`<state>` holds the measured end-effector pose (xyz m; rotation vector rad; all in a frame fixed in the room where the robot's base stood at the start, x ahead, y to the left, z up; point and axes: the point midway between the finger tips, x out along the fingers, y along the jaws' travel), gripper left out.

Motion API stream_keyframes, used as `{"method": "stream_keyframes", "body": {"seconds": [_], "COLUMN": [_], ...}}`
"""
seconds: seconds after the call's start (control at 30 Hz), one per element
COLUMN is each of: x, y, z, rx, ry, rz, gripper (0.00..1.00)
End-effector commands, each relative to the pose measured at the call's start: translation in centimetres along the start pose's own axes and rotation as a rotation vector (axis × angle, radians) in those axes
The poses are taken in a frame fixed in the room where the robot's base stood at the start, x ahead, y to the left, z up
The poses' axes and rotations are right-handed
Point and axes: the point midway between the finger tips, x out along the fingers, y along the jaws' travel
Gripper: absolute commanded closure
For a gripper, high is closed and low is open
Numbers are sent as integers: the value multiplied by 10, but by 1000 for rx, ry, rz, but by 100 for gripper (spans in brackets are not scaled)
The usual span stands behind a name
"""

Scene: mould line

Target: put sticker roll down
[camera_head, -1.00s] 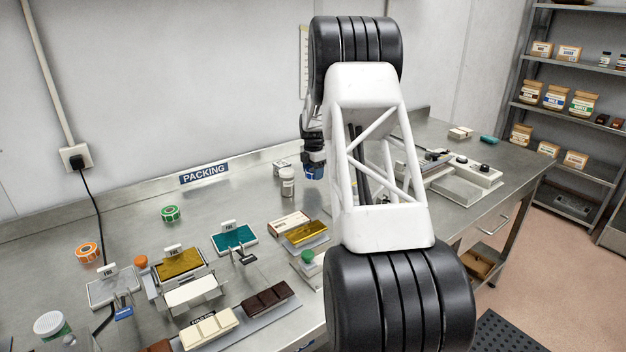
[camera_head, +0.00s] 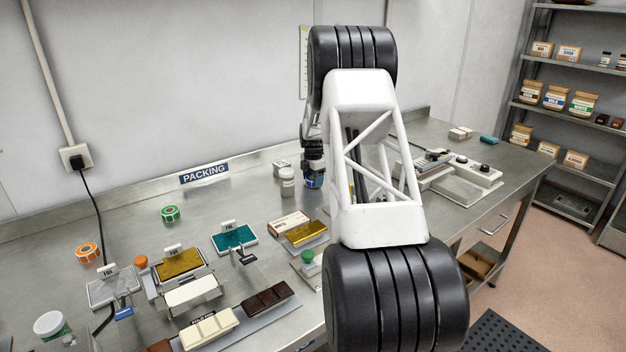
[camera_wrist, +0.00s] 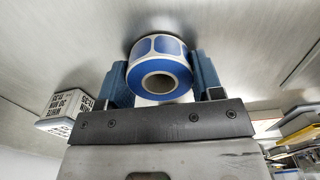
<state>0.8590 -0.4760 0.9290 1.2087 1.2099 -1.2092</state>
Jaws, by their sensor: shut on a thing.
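The sticker roll (camera_wrist: 158,75) is blue with a white core. In the wrist view it sits between the two blue fingers of my gripper (camera_wrist: 160,85), which are shut on it. My arm hides part of that area. I cannot tell whether the roll touches the bench.
A green roll (camera_head: 170,213) and an orange roll (camera_head: 87,252) lie at the left of the bench (camera_head: 130,222). A printed white box (camera_wrist: 62,108) is at the left in the wrist view. Foil trays and chocolate bars fill the front.

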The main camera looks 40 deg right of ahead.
Motion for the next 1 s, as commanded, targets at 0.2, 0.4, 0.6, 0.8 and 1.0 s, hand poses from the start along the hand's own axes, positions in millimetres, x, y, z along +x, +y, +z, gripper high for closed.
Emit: {"method": "stream_keyframes", "body": {"seconds": [0.2,0.4,0.6,0.8,1.0], "x": [0,2,2,2,-5], "y": [0,0,0,0,0], "z": [0,0,0,0,0], "rx": [0,0,0,0,0], "ry": [0,0,0,0,-1], "rz": [0,0,0,0,1], "gripper": [63,32,14,14,14]}}
